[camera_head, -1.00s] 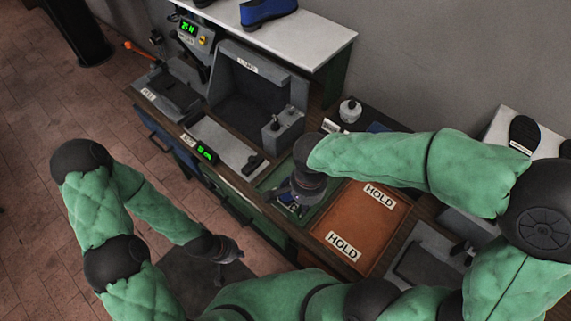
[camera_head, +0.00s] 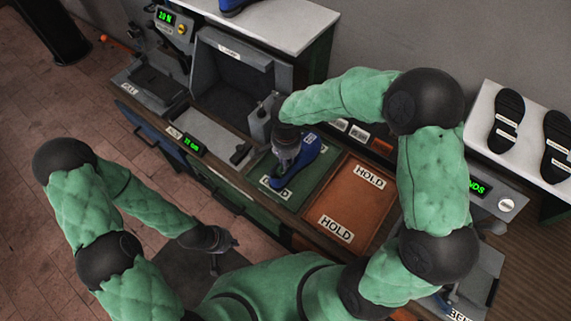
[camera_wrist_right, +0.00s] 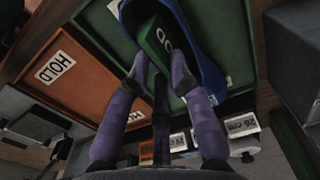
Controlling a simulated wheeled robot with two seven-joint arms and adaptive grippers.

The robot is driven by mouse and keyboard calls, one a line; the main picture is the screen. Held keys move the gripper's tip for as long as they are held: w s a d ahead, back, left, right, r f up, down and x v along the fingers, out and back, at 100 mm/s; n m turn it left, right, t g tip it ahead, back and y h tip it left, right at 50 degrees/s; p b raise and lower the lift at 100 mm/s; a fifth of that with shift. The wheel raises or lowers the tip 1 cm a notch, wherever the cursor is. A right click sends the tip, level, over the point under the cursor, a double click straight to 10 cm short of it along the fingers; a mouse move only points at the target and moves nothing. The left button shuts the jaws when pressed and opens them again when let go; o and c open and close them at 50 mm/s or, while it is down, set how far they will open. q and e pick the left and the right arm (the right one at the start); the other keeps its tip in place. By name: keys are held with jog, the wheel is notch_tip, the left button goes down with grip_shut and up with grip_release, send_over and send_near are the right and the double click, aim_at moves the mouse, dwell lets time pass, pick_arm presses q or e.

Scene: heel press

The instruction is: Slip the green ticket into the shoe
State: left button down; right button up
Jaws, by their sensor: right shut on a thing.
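A blue shoe (camera_head: 306,165) lies on the green tray (camera_head: 318,188) on the bench, and also shows in the right wrist view (camera_wrist_right: 203,62). My right gripper (camera_head: 283,172) is over the shoe. In the right wrist view, my right gripper (camera_wrist_right: 160,68) is shut on the green ticket (camera_wrist_right: 153,42), which has white marks on its face. The ticket is at the shoe's opening; how deep it sits, I cannot tell. My left gripper (camera_head: 222,243) hangs low, away from the bench; its finger opening is unclear.
An orange-brown HOLD tray (camera_head: 345,207) lies right of the green tray. A grey box-like station (camera_head: 232,68) stands behind to the left, with a small grey block (camera_head: 262,118) near my right gripper. A white shelf (camera_head: 520,135) with shoe soles is at the right.

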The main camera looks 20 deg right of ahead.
jog(key=shift+w+f, duration=0.2)
jog(key=shift+f, duration=0.15)
jog(key=shift+w+f, duration=0.15)
jog(key=shift+f, duration=1.4)
jog(key=shift+f, duration=0.1)
jog(key=o, duration=0.5)
notch_tip(320, 180, up, 12)
jog(key=shift+r+p, duration=0.1)
jog(key=shift+p, duration=0.3)
